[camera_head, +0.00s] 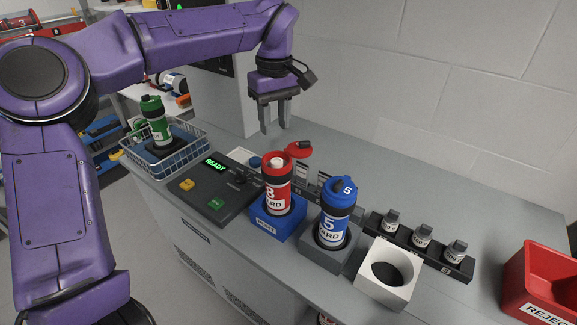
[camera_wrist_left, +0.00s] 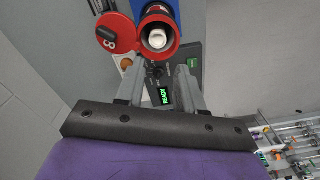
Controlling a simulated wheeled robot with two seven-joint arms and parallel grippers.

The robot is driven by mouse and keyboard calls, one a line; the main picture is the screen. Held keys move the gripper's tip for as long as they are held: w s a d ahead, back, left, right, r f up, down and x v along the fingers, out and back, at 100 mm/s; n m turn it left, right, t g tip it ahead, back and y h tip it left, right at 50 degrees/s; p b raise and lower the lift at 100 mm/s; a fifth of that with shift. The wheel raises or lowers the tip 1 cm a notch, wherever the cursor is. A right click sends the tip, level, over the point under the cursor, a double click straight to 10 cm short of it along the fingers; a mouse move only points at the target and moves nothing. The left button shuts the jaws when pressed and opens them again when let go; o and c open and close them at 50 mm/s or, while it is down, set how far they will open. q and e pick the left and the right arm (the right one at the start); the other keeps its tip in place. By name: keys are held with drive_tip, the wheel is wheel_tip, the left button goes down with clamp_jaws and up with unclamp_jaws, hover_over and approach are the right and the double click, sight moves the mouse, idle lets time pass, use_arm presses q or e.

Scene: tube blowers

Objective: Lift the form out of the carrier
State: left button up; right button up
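The red carrier (camera_head: 275,192) stands upright in the blue port block (camera_head: 279,226), with its red lid (camera_head: 298,150) swung open to the side. A white rolled form (camera_head: 277,161) shows in its mouth; the form also shows in the left wrist view (camera_wrist_left: 157,39). My left gripper (camera_head: 276,128) points down above and behind the carrier, apart from it. Its two fingers are spread with nothing between them, and both also show in the left wrist view (camera_wrist_left: 158,82). My right gripper is not in view.
A blue carrier (camera_head: 338,215) stands closed in a grey block beside the port. A control panel (camera_head: 217,185) reads READY; a wire basket (camera_head: 190,152) holds a green carrier.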

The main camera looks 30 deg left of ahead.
use_arm(q)
hover_over(277, 161)
wheel_tip(277, 161, down, 5)
drive_tip(key=shift+s+r, duration=0.15)
drive_tip(key=f+p, duration=0.1)
drive_tip(key=f, duration=0.4)
drive_tip(key=shift+w, duration=0.2)
clamp_jaws()
